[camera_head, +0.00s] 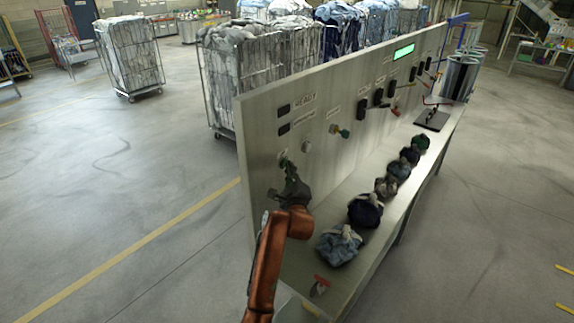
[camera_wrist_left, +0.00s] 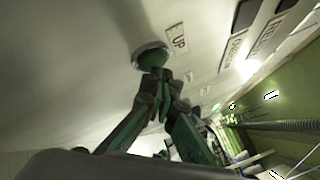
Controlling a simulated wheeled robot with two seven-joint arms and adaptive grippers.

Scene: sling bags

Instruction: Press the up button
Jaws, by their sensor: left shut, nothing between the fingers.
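The up button (camera_wrist_left: 150,54) is a round knob with a metal rim on the pale panel (camera_head: 265,120). The "UP" label (camera_wrist_left: 179,39) sits beside it in the left wrist view. My left gripper (camera_wrist_left: 160,78) has its dark green fingers closed together, with nothing between them. Their tips are right at the button's face and cover part of it; I cannot tell if they touch. In the head view my left gripper (camera_head: 287,166) is at the near end of the panel and hides most of the button. My right gripper is not in view.
Several cloth bundles, such as a light blue one (camera_head: 340,245) and a dark blue one (camera_head: 365,211), lie along the ledge below the panel. Other switches and a green display (camera_head: 403,52) are farther along. Laundry cages (camera_head: 131,55) stand behind. The floor at right is clear.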

